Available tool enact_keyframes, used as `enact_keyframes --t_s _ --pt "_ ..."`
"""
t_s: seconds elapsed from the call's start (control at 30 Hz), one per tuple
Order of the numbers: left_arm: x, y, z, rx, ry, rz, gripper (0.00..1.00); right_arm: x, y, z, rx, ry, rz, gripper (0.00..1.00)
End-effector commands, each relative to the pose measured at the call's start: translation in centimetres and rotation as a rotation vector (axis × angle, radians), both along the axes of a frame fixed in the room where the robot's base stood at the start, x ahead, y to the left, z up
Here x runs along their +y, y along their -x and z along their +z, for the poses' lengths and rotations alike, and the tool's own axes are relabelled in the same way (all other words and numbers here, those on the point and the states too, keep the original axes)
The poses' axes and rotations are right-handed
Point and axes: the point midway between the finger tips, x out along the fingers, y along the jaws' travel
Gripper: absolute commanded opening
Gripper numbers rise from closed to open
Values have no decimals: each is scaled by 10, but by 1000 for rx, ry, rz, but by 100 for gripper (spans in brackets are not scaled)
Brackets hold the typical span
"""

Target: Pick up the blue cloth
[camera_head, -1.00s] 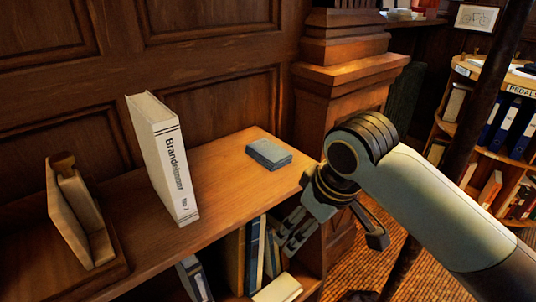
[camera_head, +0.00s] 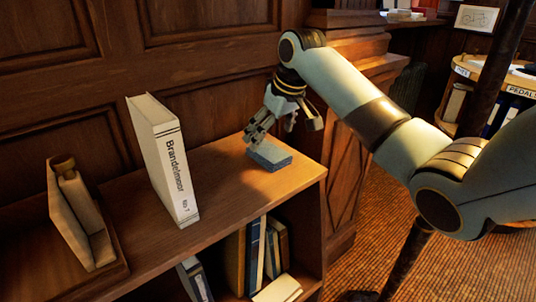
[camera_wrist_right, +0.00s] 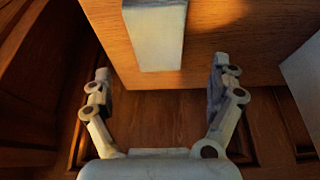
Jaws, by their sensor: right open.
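The blue cloth (camera_head: 270,156) is a folded, flat stack lying on the wooden shelf top near its right end. In the right wrist view the cloth (camera_wrist_right: 155,36) looks pale and lies at the top of the picture, just past the fingertips. My right gripper (camera_head: 268,132) is open and empty, just above the cloth's back edge, with its fingers pointing down. In the right wrist view my right gripper (camera_wrist_right: 162,72) has its fingers spread wider than the cloth. I cannot tell whether a finger touches it. My left gripper is not in view.
A white book (camera_head: 162,160) stands on the shelf top (camera_head: 225,190) left of the cloth. A wooden bookend (camera_head: 80,215) stands further left. Wood panelling rises behind the shelf, and a wooden pillar (camera_head: 350,50) stands to the right.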

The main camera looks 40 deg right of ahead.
Motion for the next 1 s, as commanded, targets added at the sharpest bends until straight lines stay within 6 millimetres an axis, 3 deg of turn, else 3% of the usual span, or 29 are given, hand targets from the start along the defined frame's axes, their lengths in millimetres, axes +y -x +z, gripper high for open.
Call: enact_keyframes --t_s 0.4,1.0 --pt "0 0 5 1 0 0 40 -1 -16 -49 0 1 0 92" --pt "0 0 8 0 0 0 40 -1 -17 -53 0 1 1 92"
